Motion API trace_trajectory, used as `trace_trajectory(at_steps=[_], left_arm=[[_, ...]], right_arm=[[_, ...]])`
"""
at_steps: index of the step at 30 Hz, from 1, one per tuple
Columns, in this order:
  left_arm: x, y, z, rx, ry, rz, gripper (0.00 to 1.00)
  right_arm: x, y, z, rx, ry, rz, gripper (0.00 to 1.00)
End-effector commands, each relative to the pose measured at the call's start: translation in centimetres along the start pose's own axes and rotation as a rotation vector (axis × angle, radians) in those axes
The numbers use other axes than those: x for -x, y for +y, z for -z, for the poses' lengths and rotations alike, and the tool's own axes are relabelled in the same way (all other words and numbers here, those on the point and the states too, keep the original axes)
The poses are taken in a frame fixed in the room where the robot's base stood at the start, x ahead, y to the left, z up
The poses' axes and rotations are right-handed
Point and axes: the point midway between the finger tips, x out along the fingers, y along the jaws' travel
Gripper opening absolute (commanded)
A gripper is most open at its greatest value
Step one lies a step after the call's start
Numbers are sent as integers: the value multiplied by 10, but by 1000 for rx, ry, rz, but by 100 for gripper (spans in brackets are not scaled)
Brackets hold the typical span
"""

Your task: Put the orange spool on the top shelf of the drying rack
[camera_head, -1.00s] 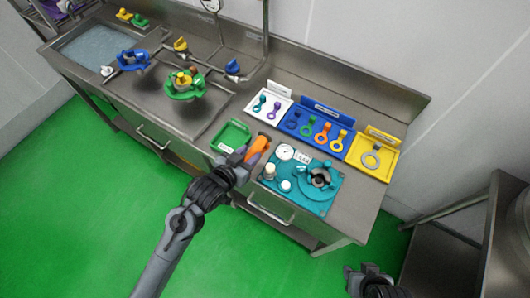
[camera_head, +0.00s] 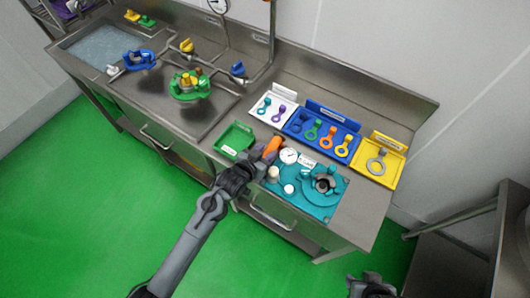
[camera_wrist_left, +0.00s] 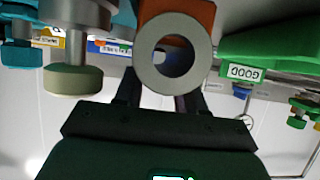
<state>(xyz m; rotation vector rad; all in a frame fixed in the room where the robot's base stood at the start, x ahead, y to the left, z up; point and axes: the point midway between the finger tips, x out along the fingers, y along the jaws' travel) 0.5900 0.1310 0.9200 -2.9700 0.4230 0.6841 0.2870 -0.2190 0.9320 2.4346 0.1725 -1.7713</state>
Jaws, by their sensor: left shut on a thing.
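The orange spool (camera_head: 272,146) is over the steel counter, between the green tray and the teal fixture. My left gripper (camera_head: 258,160) is shut on it. In the left wrist view the spool shows as a grey ring-shaped end (camera_wrist_left: 173,52) with an orange body behind it, between the dark fingers (camera_wrist_left: 160,95). A metal rack (camera_head: 58,12) with purple items stands at the top left, cut by the picture edge; I cannot tell whether it is the drying rack. My right gripper (camera_head: 370,286) is at the bottom edge, its fingers unclear.
The green tray (camera_head: 234,138) looks empty. The teal fixture (camera_head: 310,188) carries a gauge and knobs. White, blue and yellow trays (camera_head: 382,160) with ring parts line the back. A sink with coloured valves lies left. A steel structure (camera_head: 480,235) stands at the lower right.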

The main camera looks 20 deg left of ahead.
Motion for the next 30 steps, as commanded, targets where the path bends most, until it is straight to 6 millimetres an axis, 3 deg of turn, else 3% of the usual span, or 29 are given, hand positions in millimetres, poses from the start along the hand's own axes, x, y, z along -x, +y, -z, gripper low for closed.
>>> trace_trajectory(at_steps=[12, 13, 14, 26, 30], left_arm=[[-2, 0, -2, 0, 4, 1, 0], [-2, 0, -3, 0, 2, 1, 44], [-2, 0, -3, 0, 2, 1, 48], [1, 0, 0, 0, 2, 1, 50], [15, -1, -1, -1, 1, 1, 50]], right_arm=[[0, -1, 0, -5, 0, 4, 43], [0, -1, 0, -5, 0, 4, 43], [0, -1, 0, -5, 0, 4, 43], [0, 0, 0, 2, -1, -1, 43], [3, 1, 0, 5, -2, -4, 43]])
